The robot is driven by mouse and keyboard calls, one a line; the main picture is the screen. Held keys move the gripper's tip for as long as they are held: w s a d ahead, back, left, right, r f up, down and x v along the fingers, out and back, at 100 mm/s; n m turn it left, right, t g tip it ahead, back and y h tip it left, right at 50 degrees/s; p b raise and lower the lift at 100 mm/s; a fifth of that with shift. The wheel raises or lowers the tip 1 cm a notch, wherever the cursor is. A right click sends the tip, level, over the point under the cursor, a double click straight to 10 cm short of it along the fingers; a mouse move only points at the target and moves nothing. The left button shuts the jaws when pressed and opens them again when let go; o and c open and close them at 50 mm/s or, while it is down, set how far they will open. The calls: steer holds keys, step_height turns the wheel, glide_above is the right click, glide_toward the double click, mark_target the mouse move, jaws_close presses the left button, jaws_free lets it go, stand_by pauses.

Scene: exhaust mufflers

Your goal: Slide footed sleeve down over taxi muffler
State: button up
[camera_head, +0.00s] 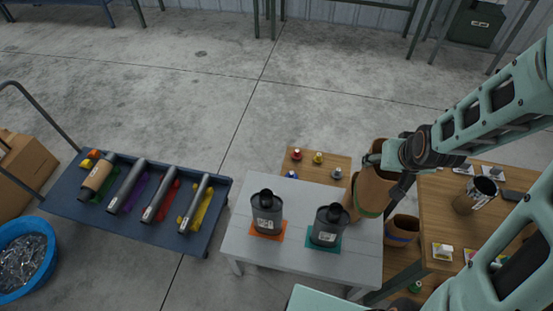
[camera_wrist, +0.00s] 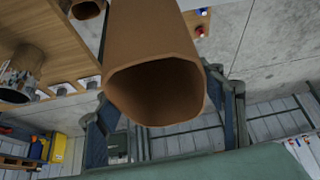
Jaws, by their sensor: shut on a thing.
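My gripper (camera_head: 388,160) is shut on a tall brown sleeve (camera_head: 374,188) with a green band near its lower end. The sleeve is slightly tilted and held at the right end of the light grey table. In the wrist view the sleeve (camera_wrist: 158,45) shows an open, hollow end between the fingers. Two dark grey mufflers stand upright on the table: one on an orange mat (camera_head: 267,212), one on a teal mat (camera_head: 328,226). The sleeve is just right of the teal-mat muffler in the picture; any contact is unclear. I cannot tell which is the taxi muffler.
Another brown sleeve (camera_head: 402,230) with a purple band stands right of the grey table (camera_head: 288,190). A wooden table (camera_head: 435,220) holds small items and a cylinder. A dark cart (camera_head: 190,240) with several tubes and a blue bin (camera_head: 25,260) are at left.

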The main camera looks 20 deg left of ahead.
steer(key=a+f+n+g+y+b, duration=0.1)
steer(key=a+f+n+y+b, duration=0.1)
steer(key=a+f+n, duration=0.45)
steer(key=n+g+y+b, duration=0.35)
steer(key=n+g, duration=0.25)
steer(key=n, duration=0.5)
glide_above(263, 194)
steer(key=d, duration=0.1)
steer(key=shift+h, duration=0.25)
steer(key=shift+w+f+b, duration=0.1)
steer(key=shift+f+b, duration=7)
steer(key=shift+f, duration=2.2)
steer(key=o, duration=1.3)
steer(key=shift+o, duration=0.2)
steer(key=shift+r, duration=0.1)
